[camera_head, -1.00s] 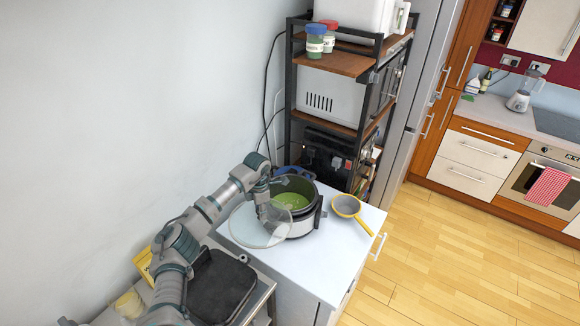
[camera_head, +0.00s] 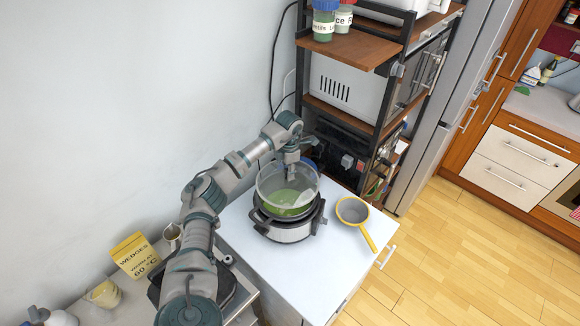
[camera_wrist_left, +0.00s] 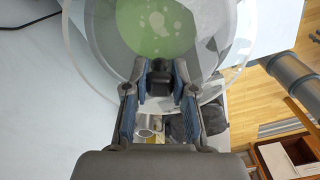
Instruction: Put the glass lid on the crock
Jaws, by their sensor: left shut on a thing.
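The crock (camera_head: 288,232) is a round slow cooker with a pale body, a dark rim and green contents. It stands on the white countertop. The clear glass lid (camera_head: 269,180) is above the crock, overlapping its opening; a gap seems to show, but I cannot tell exactly how far apart they are. My left gripper (camera_head: 292,158) is over the lid's far part in the head view. In the left wrist view my left gripper (camera_wrist_left: 160,82) is shut on the lid's dark knob (camera_wrist_left: 160,76), with the green contents showing through the glass. My right gripper is not in view.
A yellow-handled pan (camera_head: 353,211) lies right of the crock on the white countertop (camera_head: 330,255). A black shelf rack (camera_head: 345,90) with jars and a microwave stands behind.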

